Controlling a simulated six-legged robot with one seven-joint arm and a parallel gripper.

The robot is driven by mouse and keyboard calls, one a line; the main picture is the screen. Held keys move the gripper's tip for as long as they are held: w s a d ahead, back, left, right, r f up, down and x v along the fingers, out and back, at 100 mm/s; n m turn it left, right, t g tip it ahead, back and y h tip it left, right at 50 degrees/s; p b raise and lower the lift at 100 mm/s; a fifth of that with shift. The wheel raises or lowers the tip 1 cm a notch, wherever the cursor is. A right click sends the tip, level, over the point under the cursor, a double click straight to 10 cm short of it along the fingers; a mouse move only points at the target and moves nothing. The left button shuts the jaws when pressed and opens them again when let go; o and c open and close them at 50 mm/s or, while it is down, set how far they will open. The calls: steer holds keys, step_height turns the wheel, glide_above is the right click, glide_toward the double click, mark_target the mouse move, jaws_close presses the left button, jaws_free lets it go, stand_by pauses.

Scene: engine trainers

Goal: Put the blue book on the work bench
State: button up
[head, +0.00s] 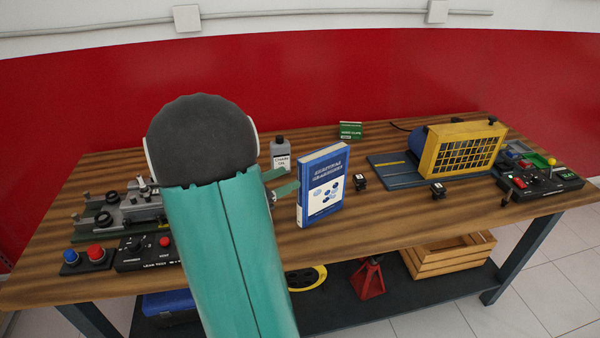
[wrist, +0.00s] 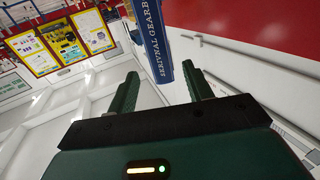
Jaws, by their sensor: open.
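My gripper (head: 290,178) is just left of the book, partly hidden behind my teal arm. In the wrist view the book's blue spine (wrist: 152,40) with white lettering shows ahead, between the two green fingers as seen there. My gripper in the wrist view (wrist: 160,72) has its fingers spread apart with nothing held. Whether a finger touches the book cannot be told.
A grey bottle (head: 280,154) and a green box (head: 350,130) stand behind. Small black blocks (head: 360,182) and a yellow-caged machine (head: 462,148) are to the right. Control boxes (head: 88,258) sit at the left. Bare wood lies in front and right of the book.

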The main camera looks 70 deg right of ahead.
steer(key=w+a+r+n+t+h, duration=0.1)
steer(key=w+a+r+n+t, duration=0.15)
steer(key=w+t, duration=0.45)
steer(key=w+a+r+n+t+h, duration=0.1)
steer(key=w+a+r+n+t, duration=0.15)
steer(key=w+t, duration=0.45)
steer(key=w+a+r+n+t+y, duration=0.4)
steer(key=w+a+n+t+y, duration=0.3)
steer(key=w+a, duration=0.7)
steer(key=s+a+n+t+y, duration=0.2)
steer(key=a+n+y, duration=0.55)
steer(key=a, duration=1.05)
steer(key=s+a+f+n+g+y, duration=0.1)
steer(key=s+a+n+g, duration=0.2)
steer(key=s, duration=0.5)
steer(key=s+a+f+n+g+y, duration=0.1)
steer(key=s+a+f+n+g, duration=0.1)
steer(key=s+a, duration=0.3)
steer(key=s+n+g, duration=0.1)
steer(key=s, duration=0.2)
steer(key=shift+s+a+g, duration=0.3)
